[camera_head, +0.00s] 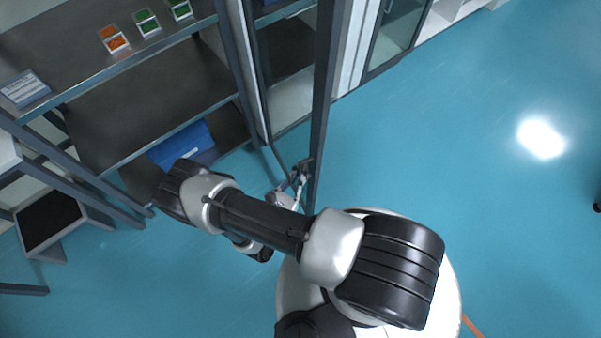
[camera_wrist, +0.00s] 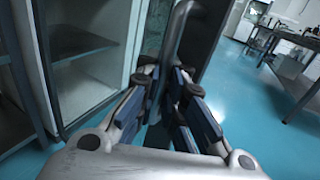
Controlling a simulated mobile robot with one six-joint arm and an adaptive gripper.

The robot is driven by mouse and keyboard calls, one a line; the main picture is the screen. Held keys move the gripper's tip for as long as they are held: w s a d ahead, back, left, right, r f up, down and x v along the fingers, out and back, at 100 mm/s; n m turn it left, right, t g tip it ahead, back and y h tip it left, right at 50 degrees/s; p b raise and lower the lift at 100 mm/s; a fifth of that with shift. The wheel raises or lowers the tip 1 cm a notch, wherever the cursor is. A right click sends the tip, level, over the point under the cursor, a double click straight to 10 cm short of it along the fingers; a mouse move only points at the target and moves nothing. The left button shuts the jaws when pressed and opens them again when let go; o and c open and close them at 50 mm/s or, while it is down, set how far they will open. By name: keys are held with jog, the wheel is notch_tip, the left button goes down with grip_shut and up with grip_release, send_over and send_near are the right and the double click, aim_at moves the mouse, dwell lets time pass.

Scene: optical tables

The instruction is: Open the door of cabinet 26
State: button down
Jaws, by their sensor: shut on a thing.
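My gripper (camera_wrist: 172,82) is shut on the upright grey bar handle (camera_wrist: 178,35) of a dark-framed cabinet door. In the head view, my gripper (camera_head: 299,176) is at the lower end of that door (camera_head: 322,95), partly hidden behind my arm. The door shows nearly edge-on and stands out from the cabinet front, so it looks swung open. The wrist view shows the dark door panel (camera_wrist: 203,38) behind the handle. No cabinet number is readable in either view.
Dark shelves (camera_head: 150,110) with small coloured boxes and a blue bin (camera_head: 182,145) are on the left. A glass-fronted cabinet (camera_head: 398,32) stands beyond the door. Tables (camera_wrist: 290,50) stand farther off in the wrist view.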

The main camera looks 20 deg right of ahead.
jog(key=shift+s+d+f, duration=0.1)
jog(key=shift+s+d, duration=0.1)
jog(key=c, duration=1.9)
grip_release()
jog(key=shift+c, duration=0.2)
jog(key=shift+o, duration=1.2)
jog(key=shift+w+a, duration=0.1)
jog(key=shift+a, duration=0.05)
jog(key=shift+a, duration=0.1)
jog(key=v, duration=1.2)
